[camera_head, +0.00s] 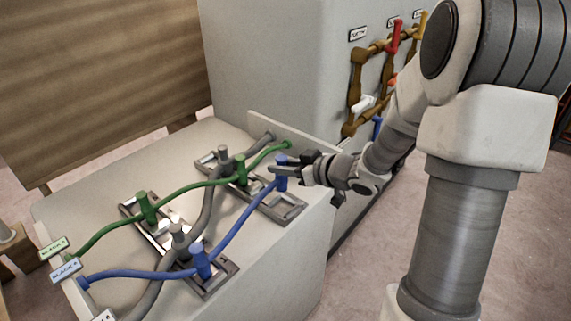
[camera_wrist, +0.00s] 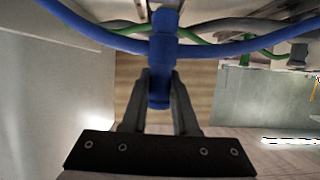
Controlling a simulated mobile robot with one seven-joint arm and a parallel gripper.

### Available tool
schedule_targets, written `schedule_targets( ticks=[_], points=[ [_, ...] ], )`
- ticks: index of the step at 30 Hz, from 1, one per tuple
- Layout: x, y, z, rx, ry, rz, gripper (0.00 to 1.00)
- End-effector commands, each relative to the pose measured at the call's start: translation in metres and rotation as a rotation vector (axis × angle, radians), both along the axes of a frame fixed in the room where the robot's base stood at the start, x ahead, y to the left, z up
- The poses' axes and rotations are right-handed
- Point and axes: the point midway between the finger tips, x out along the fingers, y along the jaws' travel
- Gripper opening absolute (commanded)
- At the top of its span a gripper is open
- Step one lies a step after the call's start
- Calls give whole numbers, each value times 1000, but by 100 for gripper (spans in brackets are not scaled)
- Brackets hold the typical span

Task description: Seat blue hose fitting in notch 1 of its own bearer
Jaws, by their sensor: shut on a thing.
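In the head view, my gripper (camera_head: 283,170) is shut on a blue hose fitting (camera_head: 281,181) at the right end of the blue hose (camera_head: 240,221). The fitting is upright, over or at the far metal bearer (camera_head: 287,209); I cannot tell whether it touches it. In the wrist view, my gripper (camera_wrist: 159,88) has its two fingers on either side of the blue fitting (camera_wrist: 160,45), and the blue hose (camera_wrist: 235,47) crosses there. A second blue fitting (camera_head: 200,262) stands at the near bearer (camera_head: 222,278). The notch under the held fitting is hidden.
Green fittings (camera_head: 146,208) and grey fittings (camera_head: 178,238) stand along both bearers, with green and grey hoses running close by. A raised pale wall (camera_head: 300,143) edges the bench behind my gripper.

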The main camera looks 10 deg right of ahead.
Motion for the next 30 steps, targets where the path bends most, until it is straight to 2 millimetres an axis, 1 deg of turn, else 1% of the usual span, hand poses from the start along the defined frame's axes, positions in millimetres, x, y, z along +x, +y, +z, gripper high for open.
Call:
schedule_targets(
  ticks=[1,12,15,20,30],
  points=[
    [0,0,-8,0,-1,0,0],
    [0,0,-47,0,-2,-1,0],
    [0,0,-55,0,-2,-1,0],
    [0,0,-60,0,-1,-1,0],
    [0,0,-59,0,-1,-1,0]
  ],
)
